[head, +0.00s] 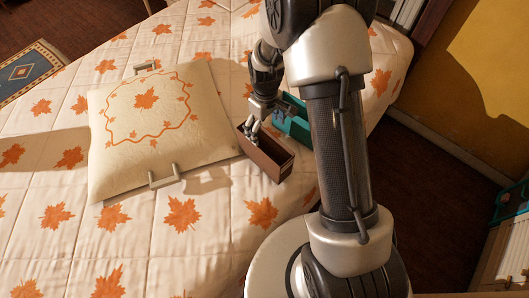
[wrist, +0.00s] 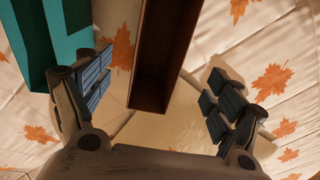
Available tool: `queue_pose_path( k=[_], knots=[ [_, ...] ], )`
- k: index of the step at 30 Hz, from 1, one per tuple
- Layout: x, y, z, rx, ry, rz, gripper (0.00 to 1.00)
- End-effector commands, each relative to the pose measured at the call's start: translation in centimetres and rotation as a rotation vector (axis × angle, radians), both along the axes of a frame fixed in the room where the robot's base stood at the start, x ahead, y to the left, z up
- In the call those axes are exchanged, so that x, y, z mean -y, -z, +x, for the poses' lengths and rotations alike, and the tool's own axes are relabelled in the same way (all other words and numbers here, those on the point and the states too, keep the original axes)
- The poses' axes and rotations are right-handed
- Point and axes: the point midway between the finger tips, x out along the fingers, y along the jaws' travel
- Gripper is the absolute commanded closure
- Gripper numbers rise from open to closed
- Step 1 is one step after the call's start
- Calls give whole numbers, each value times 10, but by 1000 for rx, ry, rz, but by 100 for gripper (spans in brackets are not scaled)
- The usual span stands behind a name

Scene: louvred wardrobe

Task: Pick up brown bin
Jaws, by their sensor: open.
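The brown bin (head: 268,160) is a narrow open-topped box on the bed, in the middle of the head view, beside the cushion's right corner. In the wrist view the brown bin (wrist: 165,45) runs down between my two finger pads, with a gap on both sides. My gripper (wrist: 158,72) is open, with fingers spread to either side of the bin and nothing held. In the head view my gripper (head: 254,130) is at the bin's far end, partly hidden by its wall. I cannot tell whether the fingers touch it.
A teal bin (head: 298,127) stands close behind the brown one, partly behind my arm; it also shows left in the wrist view (wrist: 70,50). A cream cushion (head: 150,125) with handles lies to the left. The leaf-patterned bedspread (head: 215,225) is clear in front.

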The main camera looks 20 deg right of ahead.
Motion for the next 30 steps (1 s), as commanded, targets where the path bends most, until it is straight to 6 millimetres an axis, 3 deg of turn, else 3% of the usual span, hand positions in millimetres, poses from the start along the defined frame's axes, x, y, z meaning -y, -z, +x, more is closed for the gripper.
queue_pose_path(
  k=[3, 9, 19, 27, 30],
  knots=[
    [0, 31, -1, -2, 0, 0, 15],
    [0, 67, 0, -1, 1, 0, 15],
    [0, 88, 1, 0, 1, 0, 15],
    [-1, 128, 2, 0, 1, 0, 15],
    [-1, 132, 2, 1, 1, 0, 15]
  ],
)
